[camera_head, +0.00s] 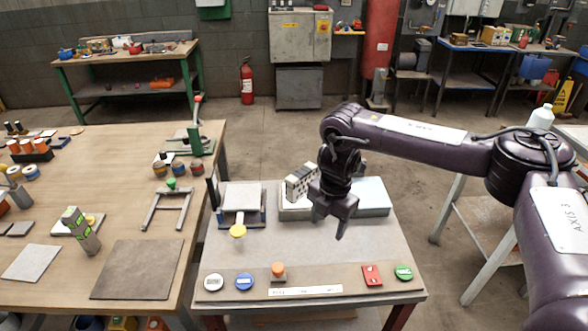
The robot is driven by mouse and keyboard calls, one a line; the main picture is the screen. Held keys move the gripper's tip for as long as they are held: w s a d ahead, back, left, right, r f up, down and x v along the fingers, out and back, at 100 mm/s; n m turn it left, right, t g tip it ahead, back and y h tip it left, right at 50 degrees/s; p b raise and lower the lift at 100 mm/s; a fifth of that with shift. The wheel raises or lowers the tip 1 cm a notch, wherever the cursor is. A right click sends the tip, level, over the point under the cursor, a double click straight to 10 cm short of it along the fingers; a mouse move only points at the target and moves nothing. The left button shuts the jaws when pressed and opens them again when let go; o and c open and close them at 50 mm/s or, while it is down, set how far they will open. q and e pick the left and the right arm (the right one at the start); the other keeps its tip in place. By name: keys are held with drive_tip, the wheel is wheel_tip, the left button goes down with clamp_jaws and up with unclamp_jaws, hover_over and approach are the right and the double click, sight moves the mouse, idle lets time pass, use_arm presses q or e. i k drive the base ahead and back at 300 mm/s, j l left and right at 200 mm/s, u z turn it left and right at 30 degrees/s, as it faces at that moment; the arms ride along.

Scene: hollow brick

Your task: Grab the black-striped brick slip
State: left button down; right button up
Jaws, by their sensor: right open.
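My right gripper (329,224) hangs from the dark purple arm over the small grey table, fingers pointing down. It is open, with nothing visible between the fingers. A white block with black marks (299,183) stands tilted just left of the gripper, on a light slab or tray at the back of the table. The gripper partly hides its right side, and I cannot tell whether its marks are stripes or holes. My left gripper is not in view.
A pale blue box (372,197) lies behind the gripper at right. Buttons, including a red switch (372,276), line the front strip. The grey tabletop's middle (290,244) is clear.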

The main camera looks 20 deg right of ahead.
sight(296, 184)
drive_tip(key=i, duration=0.85)
